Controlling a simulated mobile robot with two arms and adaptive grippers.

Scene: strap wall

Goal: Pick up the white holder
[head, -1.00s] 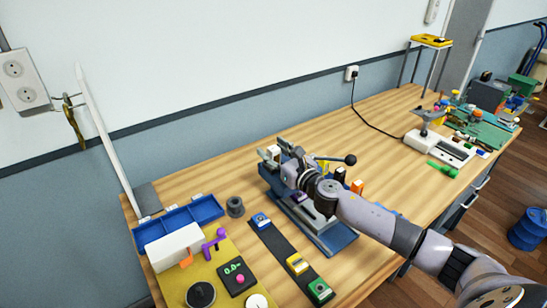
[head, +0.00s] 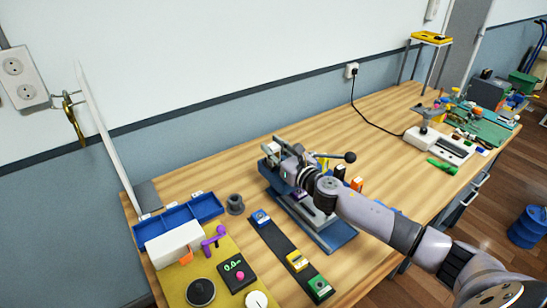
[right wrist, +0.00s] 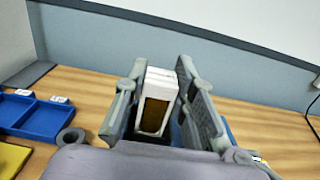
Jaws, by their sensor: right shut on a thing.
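The white holder (right wrist: 155,103) is a small upright white box with a brown-gold front opening in the right wrist view. My right gripper (right wrist: 160,85) is shut on it, one grey finger on each side. In the head view my right gripper (head: 277,149) is over the back end of the blue machine (head: 325,231), and the holder is mostly hidden between the fingers. I cannot tell whether the holder's bottom touches anything. My left gripper is not in view.
A lever with a black knob (head: 350,158) stands right of my right gripper. A blue tray (head: 179,221), a grey ring (head: 235,204) and a black strip with coloured blocks (head: 289,259) lie to the left. The table behind is clear.

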